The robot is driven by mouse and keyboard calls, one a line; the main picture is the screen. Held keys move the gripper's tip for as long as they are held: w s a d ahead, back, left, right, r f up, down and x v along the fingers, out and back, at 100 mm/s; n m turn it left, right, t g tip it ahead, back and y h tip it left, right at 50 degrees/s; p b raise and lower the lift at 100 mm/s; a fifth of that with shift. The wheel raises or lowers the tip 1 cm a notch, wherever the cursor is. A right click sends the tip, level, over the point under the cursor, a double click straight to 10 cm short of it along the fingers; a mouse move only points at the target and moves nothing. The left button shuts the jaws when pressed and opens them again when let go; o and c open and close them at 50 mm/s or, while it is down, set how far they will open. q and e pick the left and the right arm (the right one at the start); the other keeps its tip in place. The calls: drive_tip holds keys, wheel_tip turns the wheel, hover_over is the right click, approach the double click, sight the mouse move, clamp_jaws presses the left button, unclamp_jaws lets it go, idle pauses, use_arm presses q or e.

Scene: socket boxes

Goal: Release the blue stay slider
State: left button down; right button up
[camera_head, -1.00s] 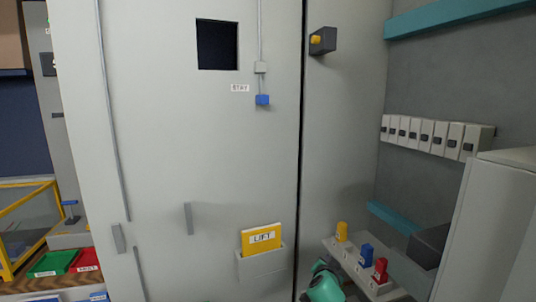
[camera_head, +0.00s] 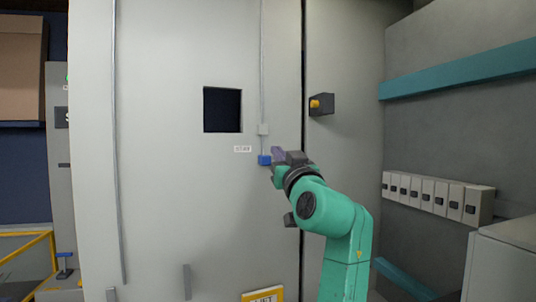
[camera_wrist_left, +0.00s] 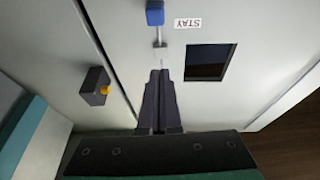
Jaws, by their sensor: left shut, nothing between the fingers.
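The blue stay slider (camera_head: 264,160) is a small blue block at the lower end of a thin vertical rod on the grey cabinet door. It also shows at the top of the left wrist view (camera_wrist_left: 155,13), beside a STAY label (camera_wrist_left: 187,23). My left gripper (camera_head: 277,155) is just right of the slider in the head view and overlaps its edge there. In the left wrist view its dark fingers (camera_wrist_left: 160,72) are together, empty, and apart from the slider in the picture. I cannot tell the gap in depth. My right gripper is not in view.
A dark window (camera_head: 222,110) is left of the rod. A grey box with a yellow knob (camera_head: 320,104) sits right of the door seam. A teal rail (camera_head: 460,68) and a row of grey boxes (camera_head: 435,195) line the right wall.

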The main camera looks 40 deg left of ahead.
use_arm(q)
wheel_tip(320, 180, up, 4)
drive_tip(key=p, duration=0.7)
hover_over(266, 164)
drive_tip(key=shift+s+d+f, duration=0.1)
drive_tip(key=shift+s+d, duration=0.1)
drive_tip(key=shift+d, duration=0.15)
drive_tip(key=f, duration=0.4)
drive_tip(key=shift+s+d+f, duration=0.1)
drive_tip(key=shift+d+f, duration=0.15)
drive_tip(key=shift+f, duration=0.05)
wheel_tip(266, 164, down, 4)
drive_tip(key=b, duration=0.4)
drive_tip(key=shift+s+r, duration=0.1)
drive_tip(key=shift+r, duration=0.15)
